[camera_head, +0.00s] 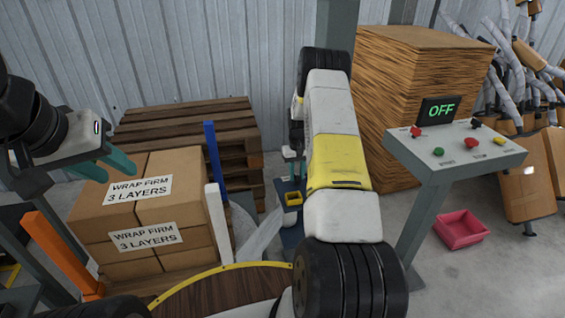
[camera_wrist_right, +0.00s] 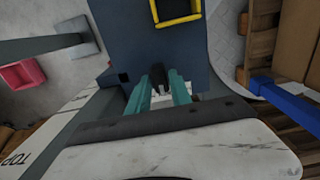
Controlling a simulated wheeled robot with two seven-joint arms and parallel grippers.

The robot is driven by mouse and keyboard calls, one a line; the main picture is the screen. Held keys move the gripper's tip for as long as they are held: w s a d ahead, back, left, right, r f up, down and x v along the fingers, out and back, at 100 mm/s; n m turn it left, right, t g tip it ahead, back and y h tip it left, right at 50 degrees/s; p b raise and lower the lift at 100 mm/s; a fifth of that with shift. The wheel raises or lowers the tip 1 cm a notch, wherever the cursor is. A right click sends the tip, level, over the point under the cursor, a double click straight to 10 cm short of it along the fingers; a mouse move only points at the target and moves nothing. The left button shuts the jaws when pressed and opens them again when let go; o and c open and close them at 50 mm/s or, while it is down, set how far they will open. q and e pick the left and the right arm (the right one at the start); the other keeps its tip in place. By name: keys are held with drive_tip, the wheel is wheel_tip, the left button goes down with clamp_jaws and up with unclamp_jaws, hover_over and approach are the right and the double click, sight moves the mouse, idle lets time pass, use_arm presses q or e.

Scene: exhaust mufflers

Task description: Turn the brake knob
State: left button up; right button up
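A small dark knob-like part (camera_wrist_right: 157,73) shows between the teal fingertips of my right gripper (camera_wrist_right: 159,88) in the right wrist view, against a blue-grey machine body (camera_wrist_right: 125,45). I take it to be the brake knob; its markings cannot be read. The right fingers stand apart on either side of it, and contact is not clear. In the head view my right arm hides most of this spot, and only a bit of teal shows beside the blue machine (camera_head: 290,210). My left gripper (camera_head: 118,170) is open and empty above the stacked cartons (camera_head: 150,205).
A control console (camera_head: 455,155) with coloured buttons and a screen reading OFF (camera_head: 440,111) stands at the right. A pink bin (camera_head: 460,229) lies on the floor. Wooden pallets (camera_head: 185,125), a tall wood stack (camera_head: 415,90), a blue post (camera_head: 214,155) and an orange post (camera_head: 62,252) stand around.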

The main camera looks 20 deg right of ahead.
sight(297, 176)
drive_tip(key=shift+o, duration=1.1)
drive_tip(key=shift+r, duration=3.85)
